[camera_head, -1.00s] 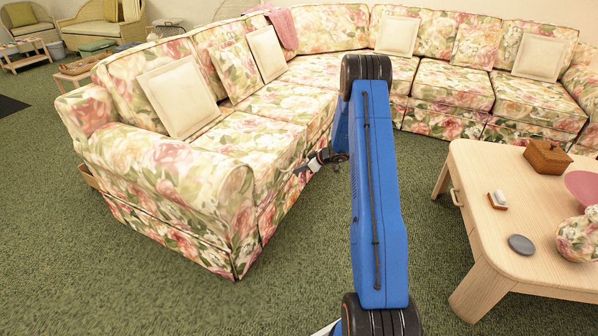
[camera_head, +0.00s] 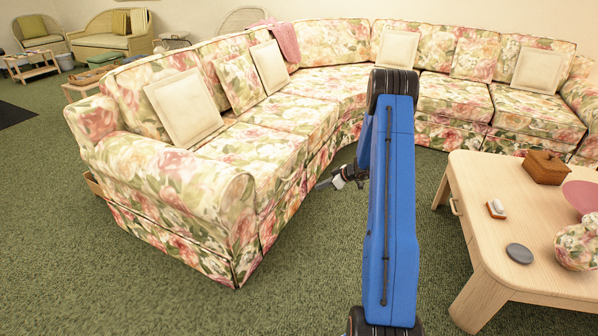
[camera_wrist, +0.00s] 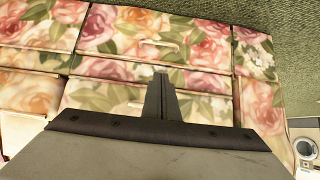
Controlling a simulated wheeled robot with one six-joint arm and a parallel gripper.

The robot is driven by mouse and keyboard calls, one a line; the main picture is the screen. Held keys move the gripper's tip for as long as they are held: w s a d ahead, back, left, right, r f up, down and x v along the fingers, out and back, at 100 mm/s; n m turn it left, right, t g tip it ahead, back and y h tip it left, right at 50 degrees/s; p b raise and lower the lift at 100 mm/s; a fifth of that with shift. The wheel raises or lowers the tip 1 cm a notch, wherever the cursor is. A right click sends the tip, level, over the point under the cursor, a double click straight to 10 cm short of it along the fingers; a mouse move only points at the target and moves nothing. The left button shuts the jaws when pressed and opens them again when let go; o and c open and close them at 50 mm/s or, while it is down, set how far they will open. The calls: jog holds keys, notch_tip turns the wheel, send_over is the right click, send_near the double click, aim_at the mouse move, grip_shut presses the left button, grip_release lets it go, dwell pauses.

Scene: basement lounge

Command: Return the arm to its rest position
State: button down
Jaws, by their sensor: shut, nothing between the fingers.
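My blue arm stands upright in the middle of the head view. My gripper (camera_head: 326,184) shows small and partly hidden to the left of the upper arm, in front of the sofa's lower edge. In the wrist view my gripper (camera_wrist: 160,97) is shut, its two dark fingers together, with nothing held. The floral sofa (camera_wrist: 200,48) fills most of the wrist view ahead of the fingers. I cannot tell the exact gap between the fingertips and the sofa.
The floral corner sofa (camera_head: 190,200) curves around the left and back. A wooden coffee table (camera_head: 490,235) stands close on the right, bearing a brown box (camera_head: 546,168), a grey disc (camera_head: 519,253) and a floral vase (camera_head: 578,246). Green carpet (camera_head: 300,290) is clear at the front.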

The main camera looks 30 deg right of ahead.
jog(key=s+a+r+g, duration=0.1)
jog(key=s+a+r, duration=0.1)
jog(key=a+r, duration=0.55)
jog(key=s+a+r+g, duration=0.15)
jog(key=a+r, duration=0.35)
jog(key=r, duration=0.5)
jog(key=s+a+r+m+g, duration=0.1)
jog(key=s+a+r, duration=1.1)
jog(key=r, duration=0.1)
jog(key=s+a+r+m+h, duration=0.1)
jog(key=s+a+r, duration=0.3)
jog(key=s, duration=0.5)
jog(key=s+a+r+m+h, duration=0.1)
jog(key=s+a+r, duration=0.25)
jog(key=s, duration=0.45)
jog(key=s+d+r+m+h, duration=0.1)
jog(key=s+m+h, duration=0.2)
jog(key=s, duration=1.5)
jog(key=shift+s+r+m+h, duration=0.2)
jog(key=shift+r+m+h, duration=0.15)
jog(key=shift+m, duration=0.25)
jog(key=shift+t, duration=0.25)
